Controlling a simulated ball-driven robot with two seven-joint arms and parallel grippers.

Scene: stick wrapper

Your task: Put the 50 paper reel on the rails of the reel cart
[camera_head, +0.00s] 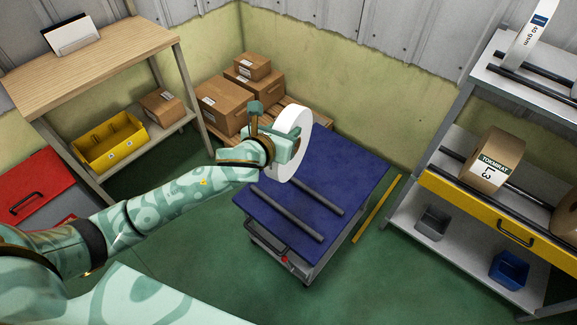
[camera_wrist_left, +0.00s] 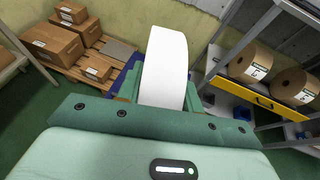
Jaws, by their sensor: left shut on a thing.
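My left gripper (camera_head: 287,148) is shut on a white paper reel (camera_head: 293,121). The reel is held upright on its edge, above the blue top of the reel cart (camera_head: 352,165). It also shows in the left wrist view (camera_wrist_left: 165,68), rising beyond the gripper body; no label on it can be read. Two dark parallel rails (camera_head: 287,213) lie on the cart top, near its handle end. In the head view the reel appears beyond and above the rails, apart from them. The right gripper is not in view.
A shelf rack (camera_head: 459,130) on the right carries another white reel (camera_head: 530,42) marked 40 gsm and brown reels (camera_head: 482,158). Cardboard boxes (camera_head: 225,100) stand on a pallet behind the reel. A wooden table (camera_head: 100,55) is at the left. A yellow floor strip (camera_head: 377,208) lies beside the cart.

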